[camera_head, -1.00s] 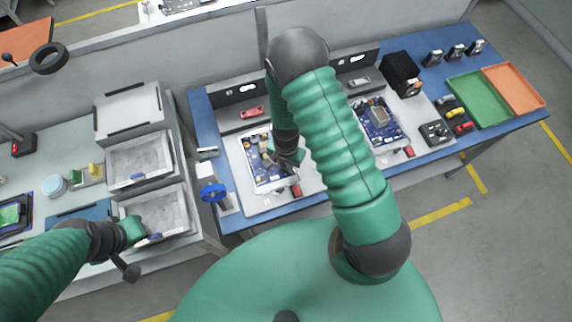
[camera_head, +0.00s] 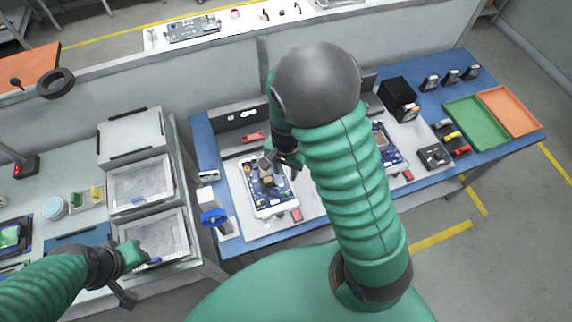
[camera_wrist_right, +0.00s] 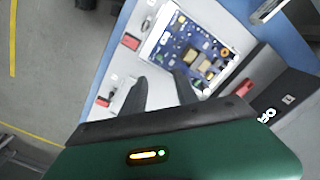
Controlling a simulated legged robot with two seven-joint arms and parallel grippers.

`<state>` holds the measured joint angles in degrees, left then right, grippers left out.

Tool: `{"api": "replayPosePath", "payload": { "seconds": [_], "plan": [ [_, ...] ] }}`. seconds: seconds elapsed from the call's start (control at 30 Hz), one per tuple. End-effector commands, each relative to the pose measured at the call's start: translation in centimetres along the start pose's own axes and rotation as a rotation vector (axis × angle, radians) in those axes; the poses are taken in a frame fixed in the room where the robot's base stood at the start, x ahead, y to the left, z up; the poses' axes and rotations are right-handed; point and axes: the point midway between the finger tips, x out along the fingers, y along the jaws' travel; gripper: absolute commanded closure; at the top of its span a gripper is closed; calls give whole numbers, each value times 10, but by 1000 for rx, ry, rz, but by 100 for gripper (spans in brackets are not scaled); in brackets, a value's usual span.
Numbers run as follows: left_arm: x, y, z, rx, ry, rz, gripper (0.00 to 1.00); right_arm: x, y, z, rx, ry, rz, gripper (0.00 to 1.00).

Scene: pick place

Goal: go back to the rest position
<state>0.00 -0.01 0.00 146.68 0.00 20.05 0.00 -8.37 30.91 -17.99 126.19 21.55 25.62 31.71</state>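My right gripper (camera_head: 280,162) is over the left circuit board (camera_head: 265,187) on the blue table (camera_head: 232,237) in the head view. In the right wrist view, its two dark fingers (camera_wrist_right: 160,88) are apart with nothing between them. The circuit board (camera_wrist_right: 197,48) lies beyond the fingertips in a white tray. My left gripper (camera_head: 130,275) is low at the left of the head view, by the lower grey bin (camera_head: 150,235). Its fingers are not clear enough to judge.
A second board (camera_head: 388,145) is partly hidden by my right arm. Green (camera_head: 473,125) and orange (camera_head: 508,112) trays sit at the table's right end. A black box (camera_head: 398,97) stands at the back.

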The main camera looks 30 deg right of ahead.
Motion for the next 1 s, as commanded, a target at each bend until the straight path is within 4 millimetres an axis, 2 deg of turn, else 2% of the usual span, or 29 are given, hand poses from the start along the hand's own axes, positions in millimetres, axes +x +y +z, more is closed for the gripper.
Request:
{"api": "replayPosePath", "payload": {
  "seconds": [0.03, 0.1, 0.2, 0.67, 0.77, 0.9, 1.0],
  "plan": [
    [-2, 0, 0, 0, 0, 0, 67, -11, -1, 0, -1, 1, -3, 64],
    [-2, 0, -1, 0, 0, 0, 67, -19, -1, 0, -1, 0, -1, 64],
    [-3, 0, -1, 0, 0, 0, 67, -26, 0, 0, 0, -1, 1, 64],
    [-2, 0, 0, 0, 0, 0, 67, -27, 0, 1, -11, -1, -2, 64],
    [4, 0, 1, 0, 0, 0, 67, -35, 2, 15, -169, 9, -37, 64],
    [16, 0, 4, 0, 0, 0, 67, -58, 10, 47, -636, 97, -108, 64],
    [20, 0, 5, 0, 0, 0, 67, -69, 17, 60, -902, 177, -122, 64]
  ]
}}
